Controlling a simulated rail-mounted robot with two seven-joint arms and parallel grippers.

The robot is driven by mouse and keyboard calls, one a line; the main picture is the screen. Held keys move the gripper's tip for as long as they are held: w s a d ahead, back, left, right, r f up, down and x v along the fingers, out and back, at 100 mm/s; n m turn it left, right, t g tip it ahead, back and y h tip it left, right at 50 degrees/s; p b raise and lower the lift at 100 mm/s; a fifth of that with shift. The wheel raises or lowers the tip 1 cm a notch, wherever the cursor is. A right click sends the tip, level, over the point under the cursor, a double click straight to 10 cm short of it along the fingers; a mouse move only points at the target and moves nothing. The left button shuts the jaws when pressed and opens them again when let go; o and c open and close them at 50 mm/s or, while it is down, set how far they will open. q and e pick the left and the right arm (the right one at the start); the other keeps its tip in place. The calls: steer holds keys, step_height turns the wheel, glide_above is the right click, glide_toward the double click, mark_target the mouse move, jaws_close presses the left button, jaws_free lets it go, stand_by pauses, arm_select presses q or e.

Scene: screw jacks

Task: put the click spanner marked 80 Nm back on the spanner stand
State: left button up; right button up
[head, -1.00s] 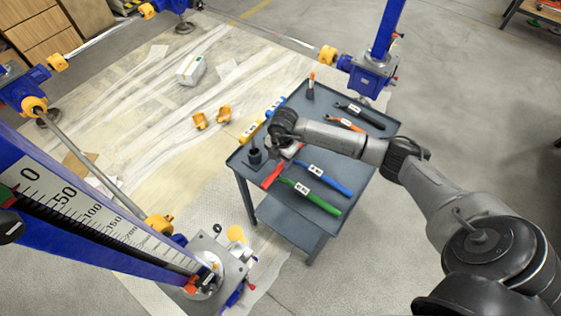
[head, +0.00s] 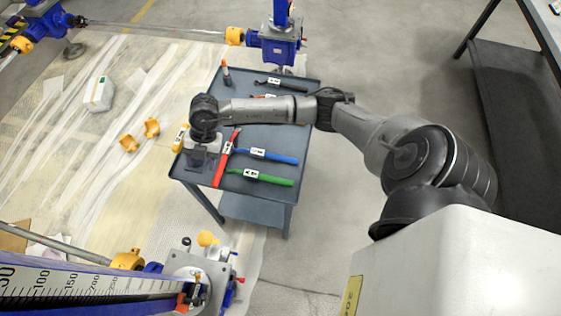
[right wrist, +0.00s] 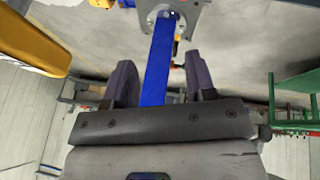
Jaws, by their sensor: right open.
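Several coloured click spanners lie on the grey trolley (head: 281,202) in the head view: red (head: 225,160), blue (head: 275,157), green (head: 270,179) and black (head: 285,85), with an orange one partly behind my arm. A yellow one (head: 180,138) is at the left edge. Their labels are too small to read, so I cannot tell which is marked 80 Nm. I cannot pick out the spanner stand for certain. My right gripper (head: 197,165) is over the trolley's left side, left of the red spanner. Its fingers (right wrist: 162,82) are apart and empty in the wrist view. My left gripper is out of view.
A blue screw jack (head: 279,45) stands behind the trolley; another jack's base (head: 200,270) is in front. An orange-tipped upright item (head: 226,75) stands at the trolley's back left. A dark bench (head: 515,90) is at right. Yellow parts (head: 140,134) lie on the floor sheet.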

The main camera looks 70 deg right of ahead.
steer(key=s+a+r+n+t+y, duration=0.25)
steer(key=a+y, duration=0.45)
steer(key=a, duration=0.5)
steer(key=a+r+m+t+y, duration=0.4)
steer(key=r+m+t, duration=0.2)
steer(key=r+t, duration=0.25)
steer(key=s+d+f+m+t+h, duration=0.25)
steer(key=d+m+h, duration=0.25)
steer(key=m+h, duration=0.35)
steer(key=s+d+f+m+t+h, duration=0.1)
steer(key=s+d+f+m+h, duration=0.25)
steer(key=d+m+h, duration=0.4)
steer(key=s+a+f+g, duration=0.2)
steer(key=s+f+g, duration=0.3)
steer(key=s, duration=0.4)
steer(key=s+a+f+g, duration=0.1)
steer(key=s+f+g, duration=0.4)
steer(key=s, duration=0.5)
steer(key=shift+a+f+g, duration=0.35)
steer(key=shift+f+g, duration=0.05)
steer(key=shift+g, duration=0.65)
